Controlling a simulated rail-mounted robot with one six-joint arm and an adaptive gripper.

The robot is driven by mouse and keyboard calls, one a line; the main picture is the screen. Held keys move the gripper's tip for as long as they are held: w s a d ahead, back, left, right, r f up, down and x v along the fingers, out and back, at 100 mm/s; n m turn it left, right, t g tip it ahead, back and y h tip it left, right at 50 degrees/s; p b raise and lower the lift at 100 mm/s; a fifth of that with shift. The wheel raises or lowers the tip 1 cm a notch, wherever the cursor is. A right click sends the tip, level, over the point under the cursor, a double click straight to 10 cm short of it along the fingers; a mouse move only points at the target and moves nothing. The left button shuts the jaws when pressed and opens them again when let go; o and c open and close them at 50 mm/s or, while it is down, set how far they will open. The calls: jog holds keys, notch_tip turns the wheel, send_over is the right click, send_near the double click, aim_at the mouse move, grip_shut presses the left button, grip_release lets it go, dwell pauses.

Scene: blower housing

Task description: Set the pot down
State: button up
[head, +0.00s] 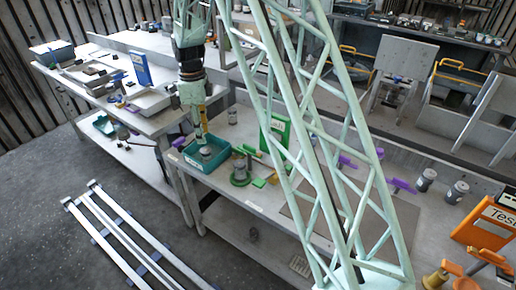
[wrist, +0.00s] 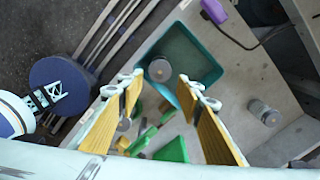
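A small grey metal pot (head: 206,152) stands in the teal tray (head: 190,163) on the bench. In the wrist view the pot (wrist: 159,70) shows its round top near the left side of the tray (wrist: 218,72). My gripper (head: 200,135) hangs above the tray, pointing down. In the wrist view my gripper (wrist: 163,85) has its two yellow-padded fingers wide apart with nothing held between them. The pot appears beyond the fingertips, apart from both fingers.
A green round fixture (head: 240,176) with a grey part stands right of the tray, with green pieces beside it. A grey cylinder (head: 232,116) stands behind; a green sign (head: 274,131) is nearby. A purple clamp (wrist: 214,11) lies by the tray's far edge.

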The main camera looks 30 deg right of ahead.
jog(key=s+r+n+t, duration=0.2)
jog(key=s+r+n, duration=0.9)
jog(key=s+r, duration=1.45)
jog(key=s+r+n+t, duration=0.1)
jog(key=s+n, duration=0.5)
jog(key=s, duration=0.9)
jog(key=s+r+n, duration=0.4)
jog(key=s+n, duration=0.2)
jog(key=s, duration=0.9)
jog(key=shift+s+d+n+t, duration=0.2)
jog(key=shift+n+t, duration=0.1)
jog(key=shift+t, duration=0.1)
jog(key=shift+w+r, duration=0.15)
jog(key=shift+r, duration=0.05)
